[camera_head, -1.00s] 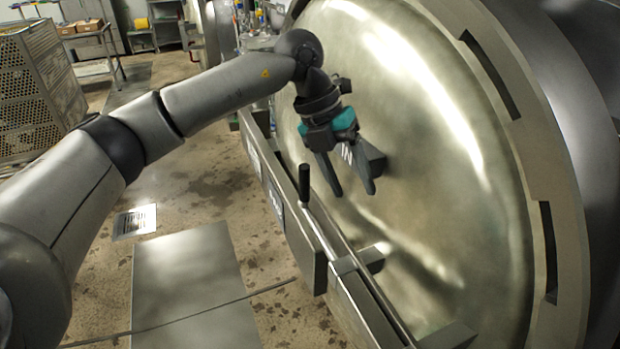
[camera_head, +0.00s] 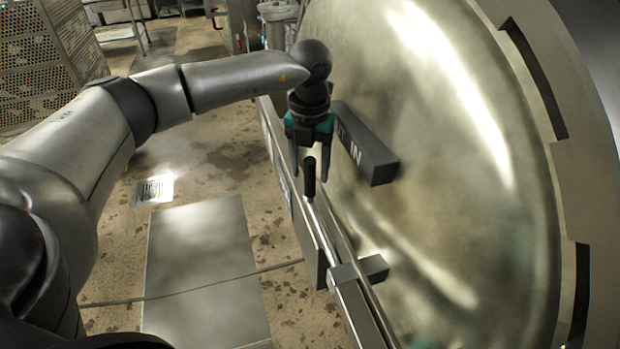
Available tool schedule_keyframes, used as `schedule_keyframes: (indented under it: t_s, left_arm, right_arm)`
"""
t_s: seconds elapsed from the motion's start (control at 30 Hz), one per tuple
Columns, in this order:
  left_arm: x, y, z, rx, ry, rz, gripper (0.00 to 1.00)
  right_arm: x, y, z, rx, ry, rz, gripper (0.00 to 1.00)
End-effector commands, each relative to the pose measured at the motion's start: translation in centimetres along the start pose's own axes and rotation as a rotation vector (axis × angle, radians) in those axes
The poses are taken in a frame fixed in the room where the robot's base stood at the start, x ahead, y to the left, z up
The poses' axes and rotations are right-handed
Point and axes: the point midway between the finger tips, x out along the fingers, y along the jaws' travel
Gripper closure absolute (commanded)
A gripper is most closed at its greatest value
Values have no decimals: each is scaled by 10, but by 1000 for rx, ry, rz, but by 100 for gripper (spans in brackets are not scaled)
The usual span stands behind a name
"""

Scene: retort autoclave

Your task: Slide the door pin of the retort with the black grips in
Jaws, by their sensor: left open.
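The retort door (camera_head: 450,170) is a large, round, shiny metal dome on the right. A bar assembly (camera_head: 310,235) runs along its left side. The door pin's upright black grip (camera_head: 309,177) stands on a thin metal rod (camera_head: 327,225) lying along that bar. My left gripper (camera_head: 309,178) is open, pointing down, with a finger to each side of the black grip's upper part. I cannot tell whether the fingers touch it. My right gripper is not in view.
A dark block lettered "IN" (camera_head: 366,150) sticks out from the door just right of my gripper. A bracket (camera_head: 358,271) crosses the rod lower down. A perforated metal crate (camera_head: 40,65) stands at the far left. The floor by the metal plate (camera_head: 205,270) is clear.

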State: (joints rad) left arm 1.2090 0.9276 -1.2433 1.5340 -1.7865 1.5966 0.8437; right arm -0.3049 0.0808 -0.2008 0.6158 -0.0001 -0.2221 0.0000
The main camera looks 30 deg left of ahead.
Motion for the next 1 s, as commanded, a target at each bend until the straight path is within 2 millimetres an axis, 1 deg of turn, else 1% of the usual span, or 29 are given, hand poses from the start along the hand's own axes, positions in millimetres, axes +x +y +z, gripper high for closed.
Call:
schedule_keyframes:
  t_s: [0.03, 0.1, 0.23, 0.4, 0.6, 0.67, 1.0]
  left_arm:
    - [9, 0, -1, 0, 3, 1, 39]
    - [20, 0, -1, 0, 3, 1, 39]
    - [32, 0, 0, 0, 1, 0, 39]
    - [38, 0, 0, 0, 0, -1, 39]
    - [38, 0, 0, 0, 0, -1, 39]
    - [38, 0, 0, 0, 0, -1, 45]
    - [38, 0, 0, 0, 0, -1, 83]
  right_arm:
    - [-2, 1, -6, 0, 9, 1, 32]
    - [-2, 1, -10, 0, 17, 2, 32]
    - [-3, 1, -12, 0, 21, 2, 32]
    - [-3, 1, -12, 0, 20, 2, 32]
    - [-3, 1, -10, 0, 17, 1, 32]
    - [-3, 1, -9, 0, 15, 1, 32]
    - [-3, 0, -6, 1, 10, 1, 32]
